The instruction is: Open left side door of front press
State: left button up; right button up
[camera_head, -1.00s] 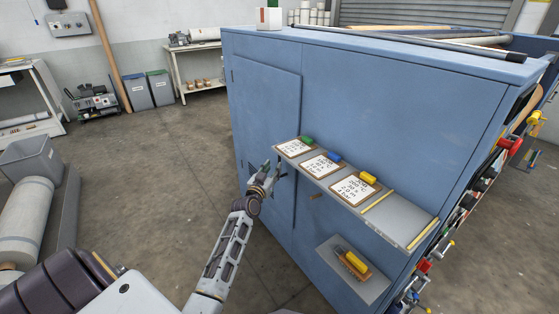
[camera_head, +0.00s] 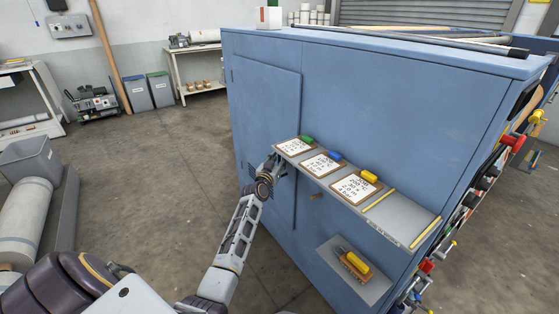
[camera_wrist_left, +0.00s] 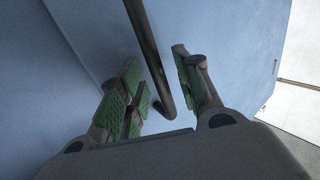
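The front press is a large blue cabinet (camera_head: 380,100). Its side door (camera_head: 265,105) is a flat blue panel at the left of the face and looks closed. In the left wrist view the dark bar handle (camera_wrist_left: 151,55) stands off the blue surface. My left gripper (camera_head: 276,166) is at the door's handle side, partly hidden by its own wrist and close to the shelf. In the left wrist view its green-padded fingers (camera_wrist_left: 158,88) are spread, with the handle between them and gaps showing on both sides. My right gripper is out of view.
A grey shelf (camera_head: 395,222) with clipboards and coloured clips juts from the cabinet just right of my left gripper. A lower shelf (camera_head: 340,277) holds a yellow-handled brush. The floor (camera_head: 175,150) left of the door is clear.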

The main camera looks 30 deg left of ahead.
pick_arm(q)
jog(key=shift+w+a, duration=0.1)
jog(key=shift+w, duration=0.3)
grip_shut()
